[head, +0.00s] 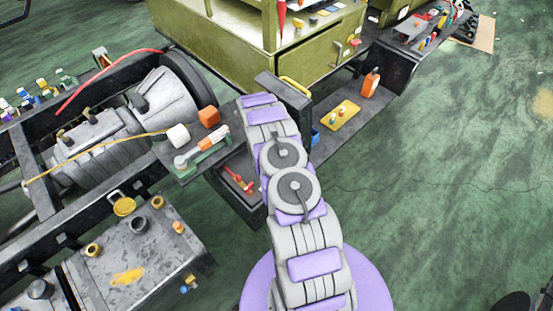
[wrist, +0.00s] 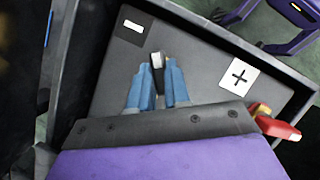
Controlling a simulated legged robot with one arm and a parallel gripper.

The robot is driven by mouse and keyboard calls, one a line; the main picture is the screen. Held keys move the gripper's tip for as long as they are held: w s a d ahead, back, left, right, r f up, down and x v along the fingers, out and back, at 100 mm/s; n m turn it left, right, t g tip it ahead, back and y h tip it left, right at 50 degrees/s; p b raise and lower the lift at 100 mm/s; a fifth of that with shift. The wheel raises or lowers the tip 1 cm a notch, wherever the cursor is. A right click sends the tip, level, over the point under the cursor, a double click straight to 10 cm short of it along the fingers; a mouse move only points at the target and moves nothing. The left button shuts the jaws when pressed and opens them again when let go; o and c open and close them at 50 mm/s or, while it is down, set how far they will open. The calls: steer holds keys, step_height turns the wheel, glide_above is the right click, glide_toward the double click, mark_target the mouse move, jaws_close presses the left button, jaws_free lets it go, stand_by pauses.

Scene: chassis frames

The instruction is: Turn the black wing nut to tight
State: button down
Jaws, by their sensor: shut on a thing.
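In the wrist view my gripper (wrist: 160,68) has two blue fingers shut on a small dark piece, which I take to be the black wing nut (wrist: 158,76). A pale grey bit shows at its top between the fingertips. The fingers hide most of the nut, so its angle and tightness cannot be seen. Below it is a dark grey panel (wrist: 195,62) with a minus label (wrist: 132,27) at the upper left and a plus label (wrist: 240,77) at the right. In the head view my arm reaches up to the dark bench area, and the fingers and nut are hidden there.
A red and yellow piece (wrist: 278,124) lies right of my gripper in the wrist view. A raised dark rim (wrist: 240,35) edges the panel. In the head view a green cabinet (head: 315,55) stands behind, and a chassis frame (head: 75,225) lies left. The right floor is mostly clear.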

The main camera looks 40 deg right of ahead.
steer(key=m, duration=0.1)
steer(key=m+y, duration=0.1)
steer(key=m, duration=0.2)
steer(key=shift+s+d+f+m+g+y+p, duration=0.15)
steer(key=shift+f+m+g+y+p, duration=0.15)
steer(key=shift+m+g, duration=0.1)
steer(key=shift+m, duration=0.3)
steer(key=c, duration=1.3)
jaws_free()
steer(key=shift+s, duration=0.1)
steer(key=shift+o, duration=1.1)
steer(key=shift+w+f, duration=0.1)
steer(key=shift+w, duration=0.15)
steer(key=shift+d, duration=0.15)
steer(key=shift+r, duration=0.65)
step_height(320, 180, up, 3)
steer(key=shift+f+p, duration=0.15)
steer(key=shift+p, duration=0.5)
steer(key=s+a+p, duration=0.1)
steer(key=s+a, duration=0.3)
steer(key=s, duration=0.2)
steer(key=s+a+r+p, duration=0.1)
steer(key=s+a, duration=0.3)
steer(key=s, duration=0.3)
steer(key=shift+s+a, duration=0.2)
steer(key=shift+s, duration=0.1)
